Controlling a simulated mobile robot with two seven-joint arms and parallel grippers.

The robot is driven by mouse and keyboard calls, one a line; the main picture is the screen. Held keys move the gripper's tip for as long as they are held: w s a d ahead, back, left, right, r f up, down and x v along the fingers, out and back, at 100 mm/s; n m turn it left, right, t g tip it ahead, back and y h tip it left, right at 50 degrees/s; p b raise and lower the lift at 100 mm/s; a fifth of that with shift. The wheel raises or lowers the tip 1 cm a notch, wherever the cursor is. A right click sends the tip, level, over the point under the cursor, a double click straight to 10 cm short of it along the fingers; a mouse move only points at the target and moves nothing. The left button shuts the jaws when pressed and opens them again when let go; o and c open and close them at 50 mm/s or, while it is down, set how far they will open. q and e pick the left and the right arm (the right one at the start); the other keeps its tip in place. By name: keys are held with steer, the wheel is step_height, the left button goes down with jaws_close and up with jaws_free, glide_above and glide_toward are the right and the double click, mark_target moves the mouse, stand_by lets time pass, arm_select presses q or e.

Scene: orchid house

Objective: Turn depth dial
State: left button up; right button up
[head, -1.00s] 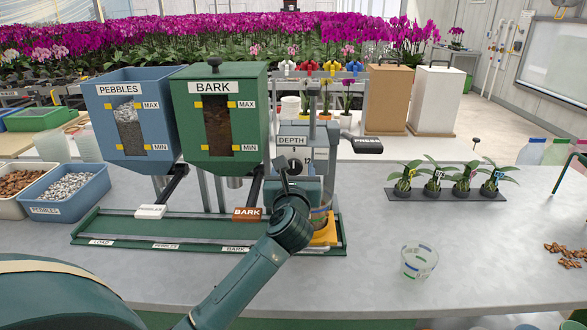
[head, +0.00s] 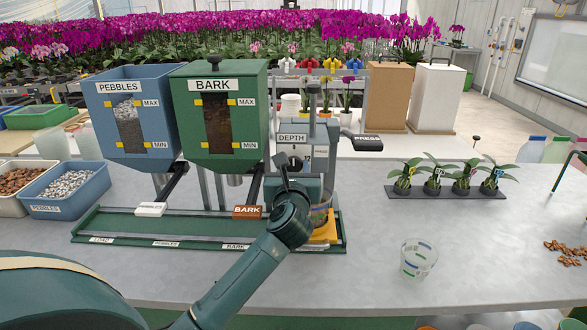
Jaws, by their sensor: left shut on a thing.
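The depth dial sits on the front of the grey press head, under the DEPTH label (head: 292,138). Only part of the dial's face (head: 306,153) shows, with the number 12 at its right; the rest is hidden behind my gripper. My left gripper (head: 283,165) is in front of the dial, reaching up from the front, and is shut on the dial, though its fingertips are hard to make out. The press lever with the PRESS grip (head: 368,143) sticks out to the right. A clear pot (head: 320,216) stands under the press, partly hidden by my wrist. My right gripper is not in view.
The blue PEBBLES hopper (head: 124,80) and green BARK hopper (head: 190,120) stand left of the press, over a green rail (head: 130,228). An empty clear cup (head: 418,259) and a rack of small plants (head: 446,194) are on the right. The counter between them is clear.

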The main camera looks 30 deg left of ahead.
arm_select(q)
steer(key=m+p, duration=0.1)
steer(key=m, duration=0.1)
steer(key=shift+m+p, duration=0.4)
steer(key=m, duration=1)
steer(key=shift+m, duration=2.5)
steer(key=o, duration=1)
